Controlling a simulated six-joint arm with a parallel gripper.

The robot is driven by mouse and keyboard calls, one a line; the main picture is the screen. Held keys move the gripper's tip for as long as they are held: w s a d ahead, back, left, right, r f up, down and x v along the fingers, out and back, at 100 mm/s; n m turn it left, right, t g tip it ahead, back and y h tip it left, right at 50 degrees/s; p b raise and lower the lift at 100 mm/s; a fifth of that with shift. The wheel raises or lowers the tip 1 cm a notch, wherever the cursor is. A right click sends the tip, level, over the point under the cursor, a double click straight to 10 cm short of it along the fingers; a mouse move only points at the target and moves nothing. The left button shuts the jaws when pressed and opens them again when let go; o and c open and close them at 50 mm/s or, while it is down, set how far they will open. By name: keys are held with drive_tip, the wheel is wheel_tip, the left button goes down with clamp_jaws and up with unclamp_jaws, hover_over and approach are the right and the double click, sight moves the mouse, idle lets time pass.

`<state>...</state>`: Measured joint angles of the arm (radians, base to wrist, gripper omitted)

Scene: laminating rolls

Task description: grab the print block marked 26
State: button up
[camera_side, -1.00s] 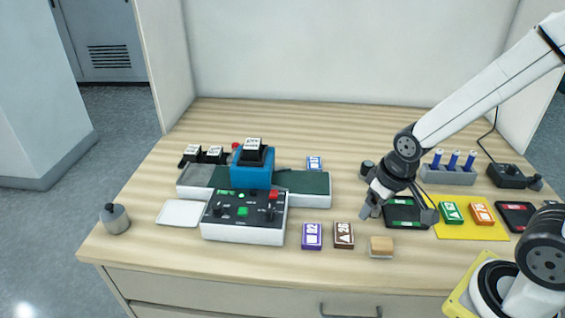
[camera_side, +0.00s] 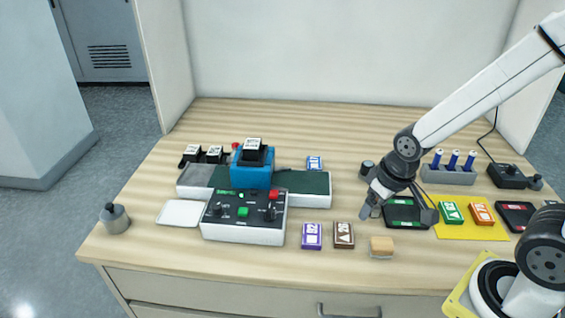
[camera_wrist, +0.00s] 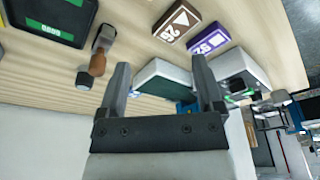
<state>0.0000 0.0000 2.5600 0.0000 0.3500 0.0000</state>
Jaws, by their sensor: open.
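A brown print block (camera_side: 343,235) with a white label and a triangle lies flat near the front of the table. In the wrist view the same brown block (camera_wrist: 177,20) shows near the top edge, its number turned over and seeming to read 26. A purple block (camera_side: 311,236) lies just left of it; it also shows in the wrist view (camera_wrist: 209,39). My gripper (camera_side: 398,212) is above the table, right of the brown block and apart from it. In the wrist view my gripper (camera_wrist: 162,72) has its two fingers spread with nothing between them.
A wooden-topped block (camera_side: 381,246) sits right of the brown block. A black and green tray (camera_side: 404,226) is beneath my gripper. A yellow mat (camera_side: 470,231) with green and orange blocks is at the right. A control box (camera_side: 243,235) stands left of the purple block.

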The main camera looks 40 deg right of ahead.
sight(344, 232)
drive_tip(key=shift+o, duration=1)
drive_tip(key=w+m, duration=0.1)
drive_tip(key=w+a+f+m+g, duration=0.1)
drive_tip(key=m, duration=0.1)
drive_tip(key=w+m, duration=0.1)
drive_tip(key=m, duration=0.1)
drive_tip(key=shift+a+f+g, duration=0.2)
drive_tip(key=shift+f+g, duration=0.05)
drive_tip(key=shift+g, duration=0.05)
drive_tip(key=w+m, duration=0.1)
drive_tip(key=m, duration=0.1)
drive_tip(key=w+a+f+m+g, duration=0.1)
drive_tip(key=m, duration=0.1)
drive_tip(key=shift+f, duration=0.15)
drive_tip(key=shift+f, duration=0.1)
drive_tip(key=shift+f, duration=1.2)
drive_tip(key=shift+f, duration=0.1)
